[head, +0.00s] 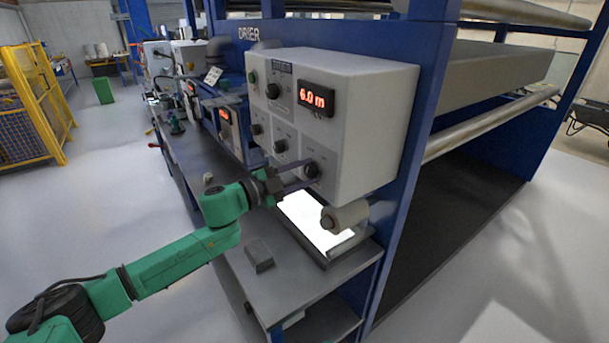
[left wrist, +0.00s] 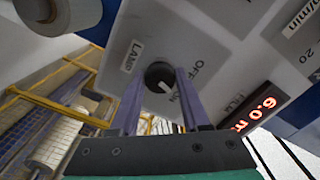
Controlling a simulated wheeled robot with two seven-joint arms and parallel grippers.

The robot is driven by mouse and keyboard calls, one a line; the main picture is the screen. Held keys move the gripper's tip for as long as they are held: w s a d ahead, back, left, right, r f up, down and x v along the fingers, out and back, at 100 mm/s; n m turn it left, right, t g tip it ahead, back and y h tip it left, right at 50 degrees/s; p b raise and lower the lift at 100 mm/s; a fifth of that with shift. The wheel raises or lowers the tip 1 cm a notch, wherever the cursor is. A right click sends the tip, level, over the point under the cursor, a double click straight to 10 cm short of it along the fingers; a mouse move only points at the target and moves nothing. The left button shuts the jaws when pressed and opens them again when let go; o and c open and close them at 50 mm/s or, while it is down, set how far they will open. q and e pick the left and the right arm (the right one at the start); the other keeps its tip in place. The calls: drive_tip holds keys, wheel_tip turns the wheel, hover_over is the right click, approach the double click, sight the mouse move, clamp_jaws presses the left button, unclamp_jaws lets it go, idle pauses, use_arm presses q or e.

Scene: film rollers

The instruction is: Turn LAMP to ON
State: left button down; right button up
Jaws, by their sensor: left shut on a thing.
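The LAMP knob (head: 312,170) is a round black knob, lowest and rightmost on the grey control box (head: 365,125). In the left wrist view, the LAMP knob (left wrist: 155,72) has a white pointer mark that slants down-right, towards the ON lettering. The OFF lettering lies to its right. My left gripper (head: 303,180) is at the knob; in the left wrist view its two fingers (left wrist: 160,80) stand on either side of it, shut on it. The fingers partly cover the ON lettering. My right gripper is in neither view.
Below the box, a light panel (head: 312,222) glows bright white beside a pale roller (head: 350,214). A small grey block (head: 257,255) lies on the bench. The box's red display (head: 317,98) reads 6.0 m. Other knobs sit above and left of LAMP.

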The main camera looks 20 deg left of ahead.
use_arm(q)
drive_tip(key=shift+m+b, duration=0.3)
drive_tip(key=shift+m, duration=0.9)
drive_tip(key=shift+c, duration=1.9)
unclamp_jaws()
drive_tip(key=shift+d, duration=0.1)
drive_tip(key=b+v, duration=1.4)
drive_tip(key=b, duration=0.7)
drive_tip(key=shift+s+b, duration=0.3)
drive_tip(key=shift+b, duration=0.05)
